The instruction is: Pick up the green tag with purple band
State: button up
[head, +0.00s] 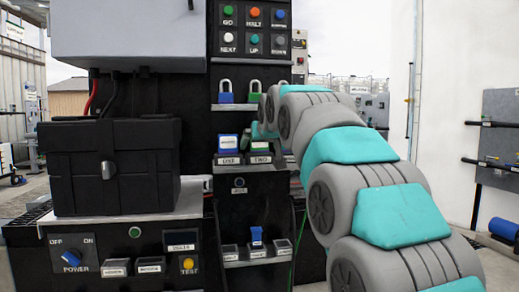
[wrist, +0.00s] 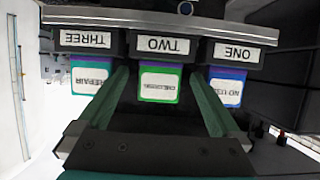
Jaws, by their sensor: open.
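The green tag with a purple band (wrist: 159,86) stands in the slot labelled TWO, at the middle of the wrist view, which is upside down. Its face has a white label with print too small to read. My gripper (wrist: 160,75) is open, with one finger on each side of this tag; I cannot tell whether they touch it. In the head view the green tag (head: 260,146) shows above its TWO label, partly behind my arm. My gripper's fingers are not clear there.
A teal tag labelled REPAIR (wrist: 90,80) stands in slot THREE, and a blue-purple tag (wrist: 227,87) in slot ONE, close beside my fingers. Padlocks (head: 225,92) hang on a shelf above. A black box (head: 110,165) stands at left.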

jog(key=shift+w+f, duration=0.15)
jog(key=shift+w, duration=0.05)
jog(key=c, duration=1.4)
